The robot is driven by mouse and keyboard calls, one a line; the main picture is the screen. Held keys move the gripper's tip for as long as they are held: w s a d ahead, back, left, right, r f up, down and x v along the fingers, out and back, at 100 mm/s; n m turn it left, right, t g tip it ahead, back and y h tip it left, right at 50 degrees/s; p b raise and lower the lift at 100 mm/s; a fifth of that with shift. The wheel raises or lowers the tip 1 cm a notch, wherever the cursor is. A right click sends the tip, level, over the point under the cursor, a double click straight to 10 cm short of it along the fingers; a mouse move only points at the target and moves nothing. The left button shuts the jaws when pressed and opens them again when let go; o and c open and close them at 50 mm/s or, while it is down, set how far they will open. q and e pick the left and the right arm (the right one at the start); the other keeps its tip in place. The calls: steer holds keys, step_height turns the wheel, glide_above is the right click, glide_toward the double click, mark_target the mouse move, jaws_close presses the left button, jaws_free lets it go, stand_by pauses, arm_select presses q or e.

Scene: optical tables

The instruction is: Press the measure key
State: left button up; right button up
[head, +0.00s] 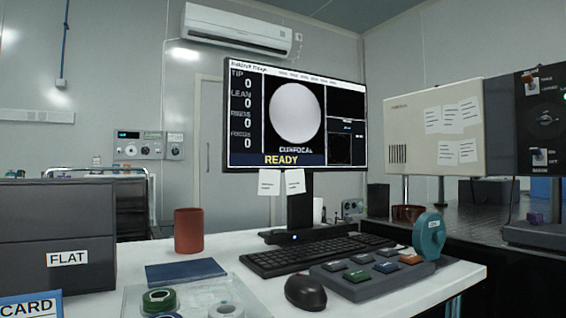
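A dark grey key panel (350,291) lies on the white desk at the front right. It has two rows of keys: a green key (357,276), a blue key (386,267) and an orange key (410,259) in the near row, and grey keys behind. The key labels are too small to read, so I cannot tell which one is the measure key. A teal wheel (429,235) stands upright at the panel's right end. The monitor (295,113) shows a pale disc, "CONFOCAL", "READY" and several zero readings. Neither of my grippers is in view.
A black keyboard (300,258) lies behind the panel and a black mouse (305,292) to its left. A red-brown cup (188,231), a dark blue book (186,272), tape rolls (159,300) and a grey "FLAT" box (60,225) stand further left. The desk's front right corner is clear.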

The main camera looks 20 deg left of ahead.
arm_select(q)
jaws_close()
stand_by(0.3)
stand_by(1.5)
